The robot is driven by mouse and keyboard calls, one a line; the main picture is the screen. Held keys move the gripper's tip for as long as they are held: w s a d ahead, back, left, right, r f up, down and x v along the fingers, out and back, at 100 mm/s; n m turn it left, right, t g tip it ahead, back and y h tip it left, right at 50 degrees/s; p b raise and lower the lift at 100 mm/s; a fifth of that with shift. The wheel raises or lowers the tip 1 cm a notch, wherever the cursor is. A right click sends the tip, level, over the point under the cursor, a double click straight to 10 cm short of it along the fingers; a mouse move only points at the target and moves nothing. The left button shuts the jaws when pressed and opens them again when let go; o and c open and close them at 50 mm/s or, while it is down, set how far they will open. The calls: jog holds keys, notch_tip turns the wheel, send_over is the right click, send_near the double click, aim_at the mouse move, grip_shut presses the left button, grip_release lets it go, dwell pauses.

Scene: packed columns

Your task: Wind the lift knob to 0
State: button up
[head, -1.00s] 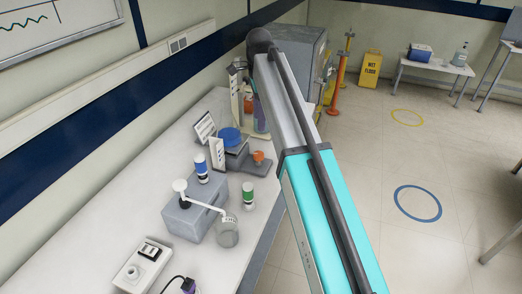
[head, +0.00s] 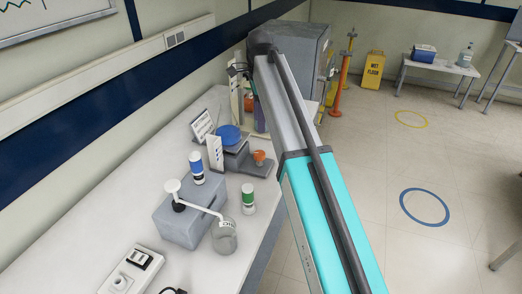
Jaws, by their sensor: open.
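The orange lift knob (head: 259,157) sits at the right side of a grey lift stand (head: 235,158) on the white bench. A blue round piece (head: 228,135) rests on top of the stand. An upright white card with small marks (head: 215,153) stands at its front left; its marks are too small to read. My arm reaches away over the bench's right edge. My gripper (head: 238,70) is small and dark at the arm's far end, open, well beyond the knob and apart from it. Its fingers are hard to make out.
A grey box with a white pump spout (head: 178,226), a glass beaker (head: 224,238), and blue-capped (head: 197,168) and green (head: 248,199) bottles stand nearer. A white sign (head: 201,125) stands behind the lift. A grey cabinet (head: 292,55) is at the back. Open floor lies right.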

aim_at(260, 153)
jog(key=shift+f, duration=0.15)
jog(key=shift+f+p, duration=1.85)
jog(key=shift+f, duration=4.9)
jog(key=c, duration=1.1)
